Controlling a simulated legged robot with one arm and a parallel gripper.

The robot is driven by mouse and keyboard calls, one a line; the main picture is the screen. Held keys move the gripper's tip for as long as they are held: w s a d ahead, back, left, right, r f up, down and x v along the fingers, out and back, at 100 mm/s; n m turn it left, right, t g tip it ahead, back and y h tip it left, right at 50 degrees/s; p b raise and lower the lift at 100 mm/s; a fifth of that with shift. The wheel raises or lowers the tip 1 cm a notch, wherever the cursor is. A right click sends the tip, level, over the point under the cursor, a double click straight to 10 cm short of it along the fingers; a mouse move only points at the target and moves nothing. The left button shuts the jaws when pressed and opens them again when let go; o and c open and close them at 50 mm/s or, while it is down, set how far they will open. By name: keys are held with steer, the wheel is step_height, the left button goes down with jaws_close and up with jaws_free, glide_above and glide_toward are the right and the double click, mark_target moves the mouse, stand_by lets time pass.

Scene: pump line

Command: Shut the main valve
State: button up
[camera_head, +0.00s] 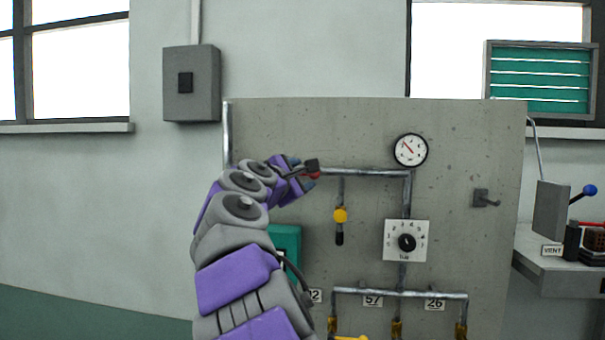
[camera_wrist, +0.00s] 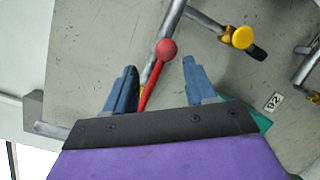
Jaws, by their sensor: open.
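A red lever with a ball end (camera_wrist: 167,48) shows in the wrist view, beside the grey pipe. I read no label that names it as the main valve. My gripper (camera_wrist: 159,66) is open, with one blue finger on each side of the lever, and has not closed on it. In the head view my gripper (camera_head: 305,174) is at the left part of the upper pipe. Only a little of the red lever (camera_head: 315,175) shows there, and its base is hidden by my arm. I cannot tell whether a finger touches it.
A yellow valve with a black-tipped handle (camera_head: 340,216) hangs to the right, below the pipe. A gauge (camera_head: 410,150), a dial (camera_head: 406,241) and a teal box (camera_head: 286,240) are on the concrete panel (camera_head: 455,140). A side bench (camera_head: 560,262) stands at the right.

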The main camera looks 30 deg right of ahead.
mark_target(312, 176)
steer(key=d, duration=0.2)
steer(key=w+d, duration=0.1)
steer(key=d, duration=0.1)
steer(key=w+d, duration=0.1)
steer(key=d, duration=0.2)
steer(key=shift+w+f, duration=0.1)
steer(key=shift+f, duration=0.15)
steer(key=a, duration=0.4)
steer(key=shift+a+r, duration=0.15)
steer(key=shift+r, duration=0.1)
steer(key=shift+c, duration=1)
steer(key=d, duration=0.3)
steer(key=shift+f, duration=0.1)
steer(key=c, duration=0.4)
steer(key=shift+a, duration=0.2)
jaws_close()
steer(key=shift+w, duration=0.1)
